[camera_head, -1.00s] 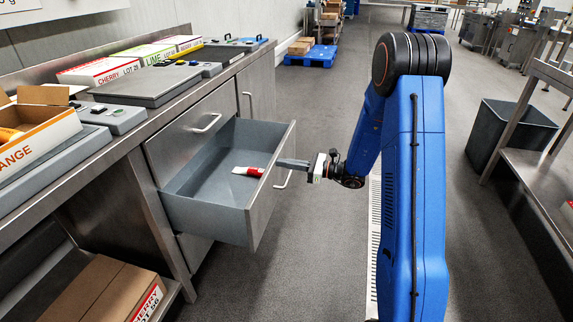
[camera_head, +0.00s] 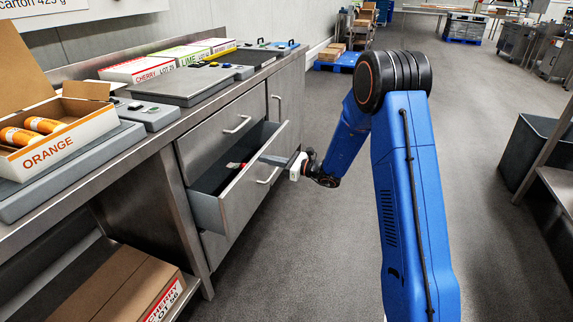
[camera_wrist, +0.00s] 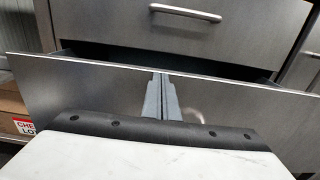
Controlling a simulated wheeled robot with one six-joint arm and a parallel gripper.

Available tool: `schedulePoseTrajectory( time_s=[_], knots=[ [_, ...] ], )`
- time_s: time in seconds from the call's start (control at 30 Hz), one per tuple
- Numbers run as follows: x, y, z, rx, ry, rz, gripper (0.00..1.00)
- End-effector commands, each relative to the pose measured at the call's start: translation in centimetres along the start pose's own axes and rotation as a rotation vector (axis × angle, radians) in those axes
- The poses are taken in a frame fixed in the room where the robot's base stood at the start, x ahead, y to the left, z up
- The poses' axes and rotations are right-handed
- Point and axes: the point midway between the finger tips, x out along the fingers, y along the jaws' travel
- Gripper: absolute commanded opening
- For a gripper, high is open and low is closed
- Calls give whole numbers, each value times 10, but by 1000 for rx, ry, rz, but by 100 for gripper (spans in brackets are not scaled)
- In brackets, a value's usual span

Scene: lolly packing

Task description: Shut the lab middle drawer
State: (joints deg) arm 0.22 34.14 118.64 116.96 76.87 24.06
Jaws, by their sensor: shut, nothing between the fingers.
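The lab middle drawer (camera_head: 245,190) is partly open, below a shut upper drawer (camera_head: 222,128). Its steel front and bar handle (camera_head: 268,175) face me, and a narrow part of its grey inside shows. In the wrist view the drawer front (camera_wrist: 80,95) spans the picture, with a dark gap behind its top edge. My gripper (camera_head: 265,159) is shut and empty at the top of the drawer front. Its fingers (camera_wrist: 160,97) overlap the front in the wrist view; I cannot tell whether they press on it or reach over the edge.
The counter above holds an orange carton (camera_head: 65,130), a cherry carton (camera_head: 137,69) and grey devices. A brown box (camera_head: 125,285) sits on the lower shelf at left. The floor right of the drawers is clear.

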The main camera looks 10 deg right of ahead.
Motion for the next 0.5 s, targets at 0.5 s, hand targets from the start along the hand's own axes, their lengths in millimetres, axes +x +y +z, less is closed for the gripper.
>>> schedulePoseTrajectory(
  time_s=[0.5],
  knots=[
    [111,1,0,0,-1,1,0]
  ],
)
